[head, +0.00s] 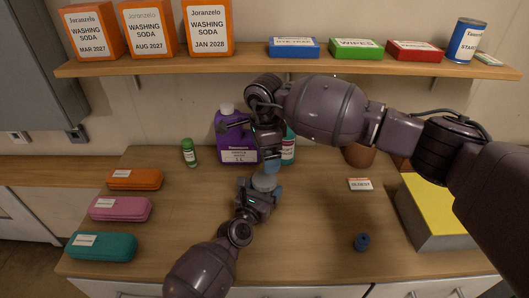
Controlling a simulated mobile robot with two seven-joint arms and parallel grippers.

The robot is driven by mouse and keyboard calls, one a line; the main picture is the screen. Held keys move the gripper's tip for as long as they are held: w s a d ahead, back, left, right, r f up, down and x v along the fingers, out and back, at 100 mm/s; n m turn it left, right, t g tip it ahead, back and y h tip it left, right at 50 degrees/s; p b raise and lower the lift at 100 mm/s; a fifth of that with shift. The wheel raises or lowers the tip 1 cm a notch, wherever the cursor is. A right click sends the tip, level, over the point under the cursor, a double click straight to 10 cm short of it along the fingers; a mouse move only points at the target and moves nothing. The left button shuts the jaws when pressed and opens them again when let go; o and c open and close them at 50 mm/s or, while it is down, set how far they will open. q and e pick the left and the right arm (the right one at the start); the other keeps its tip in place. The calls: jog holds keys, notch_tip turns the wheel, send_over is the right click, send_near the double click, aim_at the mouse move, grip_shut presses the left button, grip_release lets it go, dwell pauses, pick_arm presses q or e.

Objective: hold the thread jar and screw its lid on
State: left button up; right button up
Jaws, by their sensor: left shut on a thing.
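A small round jar with a pale grey top (265,182) stands near the middle of the counter; I take it to be the thread jar. My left gripper (264,192) reaches it from the front and is shut on it, hiding much of its body. My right gripper (270,157) points down just above and behind the jar. A light blue patch shows at the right gripper's tips; I cannot tell whether it is a lid or part of the fingers. I cannot make out the lid for certain.
Orange (135,179), pink (120,208) and teal (101,246) cases lie at left. A green bottle (189,152) and purple jug (238,150) stand behind. A blue spool-like piece (362,242), a label card (360,184) and a yellow-topped box (440,205) are at right. A shelf (260,66) overhangs.

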aim_at(265, 178)
jog(key=n, duration=0.7)
jog(key=shift+s+a, duration=0.1)
jog(key=shift+s, duration=0.05)
jog(key=n, duration=0.7)
jog(key=shift+n, duration=0.4)
jog(key=shift+f, duration=0.1)
jog(key=shift+f, duration=3.9)
jog(key=c, duration=1)
